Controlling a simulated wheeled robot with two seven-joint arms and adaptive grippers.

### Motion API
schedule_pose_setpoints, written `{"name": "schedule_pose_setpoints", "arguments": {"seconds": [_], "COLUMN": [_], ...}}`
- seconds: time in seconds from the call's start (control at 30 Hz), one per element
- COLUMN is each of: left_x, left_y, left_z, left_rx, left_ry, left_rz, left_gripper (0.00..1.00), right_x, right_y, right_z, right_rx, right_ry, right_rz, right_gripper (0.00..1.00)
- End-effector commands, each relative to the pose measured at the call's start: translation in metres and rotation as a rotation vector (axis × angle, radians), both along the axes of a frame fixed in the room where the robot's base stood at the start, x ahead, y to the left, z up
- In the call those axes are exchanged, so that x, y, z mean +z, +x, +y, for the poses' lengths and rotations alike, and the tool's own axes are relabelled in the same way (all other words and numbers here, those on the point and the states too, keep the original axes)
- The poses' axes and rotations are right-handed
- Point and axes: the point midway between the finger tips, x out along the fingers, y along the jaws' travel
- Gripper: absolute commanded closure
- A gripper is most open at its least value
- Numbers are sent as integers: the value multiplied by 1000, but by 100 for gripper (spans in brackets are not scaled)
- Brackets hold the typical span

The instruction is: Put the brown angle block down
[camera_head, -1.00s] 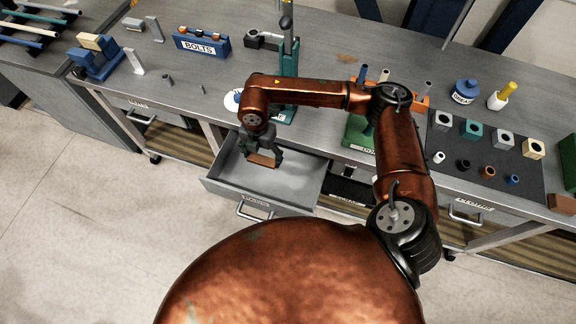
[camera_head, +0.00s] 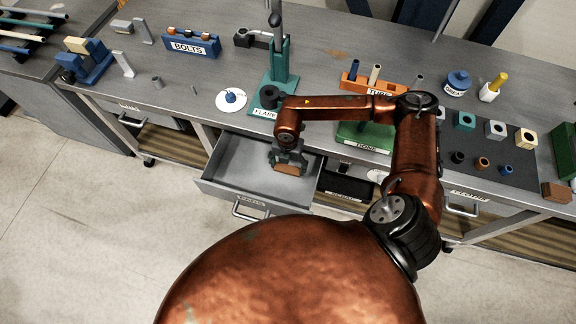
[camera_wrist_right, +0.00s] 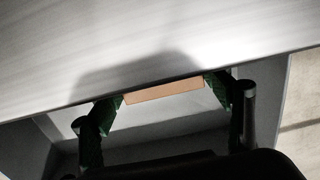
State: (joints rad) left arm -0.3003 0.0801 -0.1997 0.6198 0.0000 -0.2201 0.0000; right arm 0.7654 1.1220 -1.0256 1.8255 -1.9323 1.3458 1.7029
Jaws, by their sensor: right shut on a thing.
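The brown angle block (camera_head: 286,169) is held in my right gripper (camera_head: 287,160), over the open grey drawer (camera_head: 247,196) at the front of the workbench. In the right wrist view, the block (camera_wrist_right: 163,90) shows as a tan strip between the two green fingertips (camera_wrist_right: 164,92), which are shut on it. The drawer lies behind and below the block there; I cannot tell the gap between block and drawer floor. My left gripper is not in view.
The workbench edge (camera_head: 225,122) runs just behind the drawer. A green stand labelled FLARE (camera_head: 278,80) and a green DONE tray (camera_head: 365,140) stand near it. A dark bin (camera_head: 348,186) is right of the drawer. The drawer floor looks clear.

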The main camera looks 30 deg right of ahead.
Motion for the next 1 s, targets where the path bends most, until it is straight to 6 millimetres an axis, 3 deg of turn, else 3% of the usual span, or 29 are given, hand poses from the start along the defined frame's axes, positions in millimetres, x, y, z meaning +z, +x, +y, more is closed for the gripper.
{"name": "schedule_pose_setpoints", "arguments": {"seconds": [0.37,0.4,0.63,1.0], "left_x": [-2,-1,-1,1], "left_y": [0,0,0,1], "left_z": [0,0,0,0], "left_rx": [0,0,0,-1], "left_ry": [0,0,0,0], "left_rz": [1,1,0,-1], "left_gripper": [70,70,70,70], "right_x": [-5,-5,-4,2], "right_y": [0,1,1,1], "right_z": [0,0,0,0], "right_rx": [1,1,1,0], "right_ry": [1,0,0,1], "right_rz": [-1,-1,-1,-2], "right_gripper": [52,26,11,11]}}
